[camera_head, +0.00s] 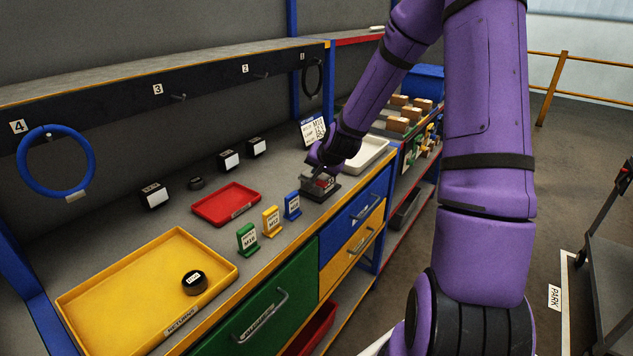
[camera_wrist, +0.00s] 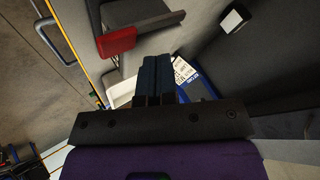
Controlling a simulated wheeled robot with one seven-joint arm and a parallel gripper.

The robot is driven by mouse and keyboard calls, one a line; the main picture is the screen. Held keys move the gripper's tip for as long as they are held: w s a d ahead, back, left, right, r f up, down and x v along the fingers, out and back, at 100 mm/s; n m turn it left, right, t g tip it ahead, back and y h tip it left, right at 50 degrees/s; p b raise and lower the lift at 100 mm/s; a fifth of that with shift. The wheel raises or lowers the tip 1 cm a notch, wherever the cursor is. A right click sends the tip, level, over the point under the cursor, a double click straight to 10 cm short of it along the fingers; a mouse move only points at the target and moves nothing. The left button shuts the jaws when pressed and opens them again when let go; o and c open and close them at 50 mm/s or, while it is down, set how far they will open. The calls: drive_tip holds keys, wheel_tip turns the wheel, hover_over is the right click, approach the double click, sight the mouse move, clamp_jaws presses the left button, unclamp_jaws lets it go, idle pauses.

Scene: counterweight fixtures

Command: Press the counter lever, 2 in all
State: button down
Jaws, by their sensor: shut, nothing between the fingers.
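The counter (camera_head: 323,192) is a dark box on the bench near its front edge, below my gripper in the head view. In the wrist view its dark grey body (camera_wrist: 150,20) lies past the fingertips, with a red lever tab (camera_wrist: 116,42) to the left of them. My gripper (camera_wrist: 153,58) is shut and empty, its two dark fingers side by side. In the head view my gripper (camera_head: 321,173) is over the counter and partly hides it. I cannot tell whether the fingers touch the lever. The count display cannot be read.
A white tray (camera_head: 372,153) and a label stand (camera_head: 313,131) are just behind the counter. Blue (camera_head: 292,206), yellow (camera_head: 271,221) and green (camera_head: 247,239) tags stand left of it along the front edge. A red tray (camera_head: 226,204) and yellow returns tray (camera_head: 130,285) lie farther left.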

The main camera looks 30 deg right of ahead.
sight(320, 182)
drive_tip(key=shift+f, duration=0.15)
drive_tip(key=shift+f, duration=0.25)
drive_tip(key=shift+s+f, duration=0.1)
drive_tip(key=shift+f, duration=0.45)
idle(1.1)
drive_tip(key=shift+s+f, duration=0.35)
drive_tip(key=shift+f, duration=0.2)
drive_tip(key=shift+s+f, duration=0.3)
drive_tip(key=shift+f, duration=0.25)
idle(1.4)
drive_tip(key=shift+r, duration=0.15)
drive_tip(key=shift+w+d+r, duration=0.2)
drive_tip(key=shift+w+r, duration=0.3)
drive_tip(key=shift+r, duration=0.25)
